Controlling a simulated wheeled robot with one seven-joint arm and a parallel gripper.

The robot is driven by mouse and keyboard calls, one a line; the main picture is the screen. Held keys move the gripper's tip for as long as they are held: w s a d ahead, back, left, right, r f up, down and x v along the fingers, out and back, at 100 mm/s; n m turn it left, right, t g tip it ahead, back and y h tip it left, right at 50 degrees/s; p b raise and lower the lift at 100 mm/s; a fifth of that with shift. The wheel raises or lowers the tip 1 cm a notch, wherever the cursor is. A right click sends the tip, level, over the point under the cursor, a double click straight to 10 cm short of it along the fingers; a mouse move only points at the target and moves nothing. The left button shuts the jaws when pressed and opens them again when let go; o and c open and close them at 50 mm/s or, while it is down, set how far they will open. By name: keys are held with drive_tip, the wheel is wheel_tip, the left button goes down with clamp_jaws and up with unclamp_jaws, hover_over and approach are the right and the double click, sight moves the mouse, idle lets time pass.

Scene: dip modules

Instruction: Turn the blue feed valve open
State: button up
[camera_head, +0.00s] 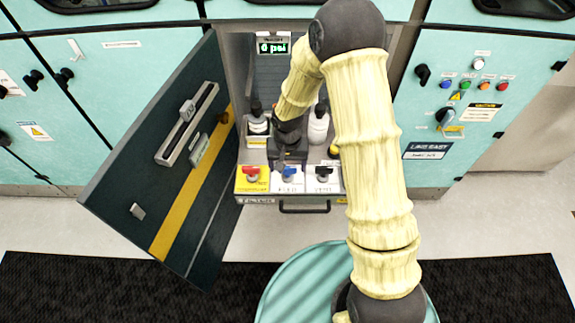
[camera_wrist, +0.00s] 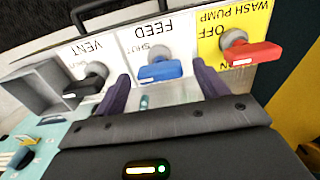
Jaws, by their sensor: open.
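The blue feed valve handle (camera_wrist: 160,72) sits on a white panel marked FEED, with SHUT printed above the handle. It lies crosswise in the wrist view. In the head view the blue handle (camera_head: 289,172) is the middle one of three, just in front of my gripper. My gripper (camera_wrist: 160,76) is open, with one dark finger on each side of the blue handle. A small gap shows between the handle's ends and the fingers, so it is not gripped. In the head view my arm hides part of the cabinet, and the fingertips are hard to make out.
A red wash pump handle (camera_wrist: 250,54) and a black vent handle (camera_wrist: 83,87) flank the blue one closely. The cabinet door (camera_head: 160,160) stands open at left. A display (camera_head: 273,46) reads 0 psi. Bottles (camera_head: 257,125) stand behind the handles.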

drive_tip(key=shift+f, duration=0.25)
drive_tip(key=c, duration=1)
